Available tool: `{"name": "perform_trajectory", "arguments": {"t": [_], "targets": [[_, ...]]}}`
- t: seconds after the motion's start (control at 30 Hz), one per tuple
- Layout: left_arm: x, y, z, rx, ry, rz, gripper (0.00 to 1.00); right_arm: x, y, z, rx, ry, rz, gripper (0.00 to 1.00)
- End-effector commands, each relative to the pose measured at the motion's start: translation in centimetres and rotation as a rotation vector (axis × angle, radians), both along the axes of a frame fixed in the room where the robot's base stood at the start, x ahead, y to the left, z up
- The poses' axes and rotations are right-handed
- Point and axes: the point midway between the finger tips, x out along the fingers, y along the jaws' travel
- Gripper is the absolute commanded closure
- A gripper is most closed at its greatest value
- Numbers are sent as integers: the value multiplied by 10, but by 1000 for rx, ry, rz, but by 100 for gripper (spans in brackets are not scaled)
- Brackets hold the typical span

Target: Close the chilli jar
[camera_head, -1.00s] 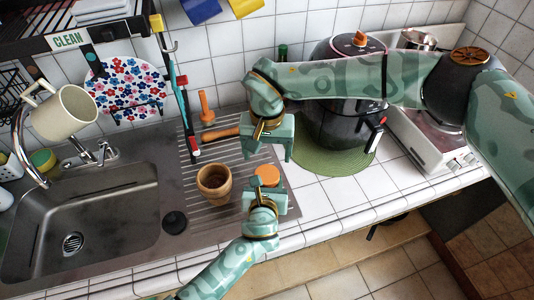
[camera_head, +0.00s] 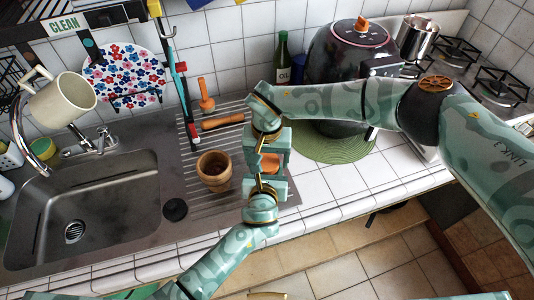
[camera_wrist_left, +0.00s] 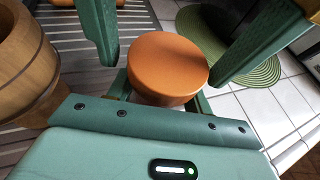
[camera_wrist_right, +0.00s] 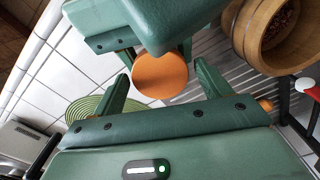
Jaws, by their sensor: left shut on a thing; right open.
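The chilli jar shows as a round orange top (camera_head: 270,163), partly hidden between my two grippers in the head view. It fills the middle of the left wrist view (camera_wrist_left: 167,62) and also shows in the right wrist view (camera_wrist_right: 160,75). Its body is mostly hidden. My left gripper (camera_head: 267,180) is shut on the jar from the near side. My right gripper (camera_head: 271,153) is open at the far side of the orange top, its fingers spread to either side. I cannot tell whether they touch it, or how the lid is seated.
A wooden mortar (camera_head: 214,171) with dark contents stands close at left on the ribbed drainboard. The sink (camera_head: 90,205) is further left. A dark cooker (camera_head: 350,70) on a green mat (camera_head: 335,150) stands at right. White tiles at right are clear.

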Motion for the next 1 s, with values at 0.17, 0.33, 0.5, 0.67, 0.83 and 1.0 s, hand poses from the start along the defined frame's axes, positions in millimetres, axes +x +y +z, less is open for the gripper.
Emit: {"name": "perform_trajectory", "arguments": {"t": [0.17,0.33,0.5,0.67,0.83,1.0], "targets": [[0,0,0,0,0,0,100,0,0,0,0,0,0,32],[0,0,0,0,0,0,100,0,0,0,0,0,0,69],[0,0,0,0,0,0,100,0,0,0,0,0,-34,69],[0,0,0,0,0,0,100,0,0,0,0,0,-247,69],[0,0,0,0,0,0,100,0,0,0,0,0,-298,69],[0,0,0,0,0,0,100,0,0,0,1,0,-296,33]]}}
